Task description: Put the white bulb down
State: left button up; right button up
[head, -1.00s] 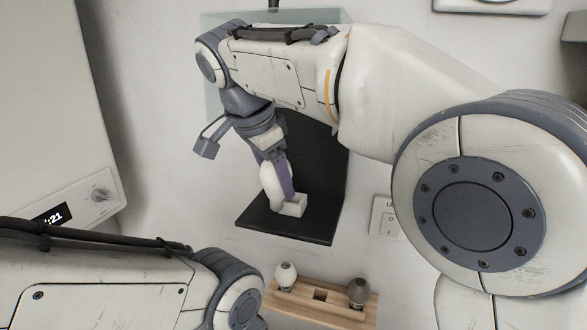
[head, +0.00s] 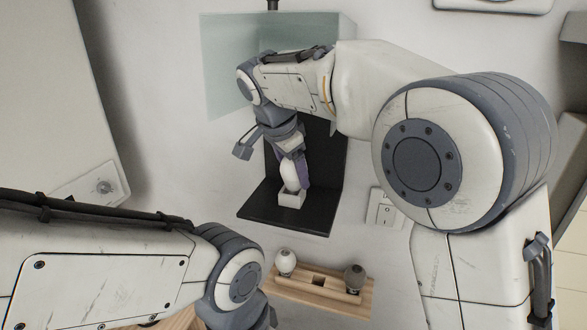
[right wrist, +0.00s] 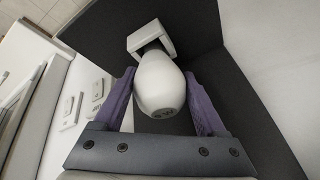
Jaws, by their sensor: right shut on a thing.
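The white bulb (head: 288,176) is between the purple fingers of my right gripper (head: 295,172), which is shut on it. It is above a small white socket block (head: 291,200) on the black stand (head: 310,218). In the right wrist view the bulb (right wrist: 160,88) shows its rounded end, with its neck at the opening of the white socket (right wrist: 148,38). I cannot tell how far the neck is in the socket. My left arm comes in at the lower left, but its gripper is out of view.
A wooden rack (head: 320,295) below the stand holds another white bulb (head: 285,262) at left and a grey bulb (head: 354,278) at right, with an empty square hole between. A white switch (head: 383,208) is right of the stand. A clear panel (head: 228,65) stands behind.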

jog(key=shift+f, duration=0.3)
jog(key=o, duration=1.4)
jog(key=shift+o, duration=0.2)
jog(key=shift+r, duration=0.1)
jog(key=shift+r, duration=0.25)
jog(key=shift+v, duration=1.2)
jog(key=s+a+b, duration=0.5)
jog(key=s, duration=0.6)
jog(key=shift+a+r, duration=0.25)
jog(key=shift+a, duration=0.1)
jog(key=shift+w, duration=0.1)
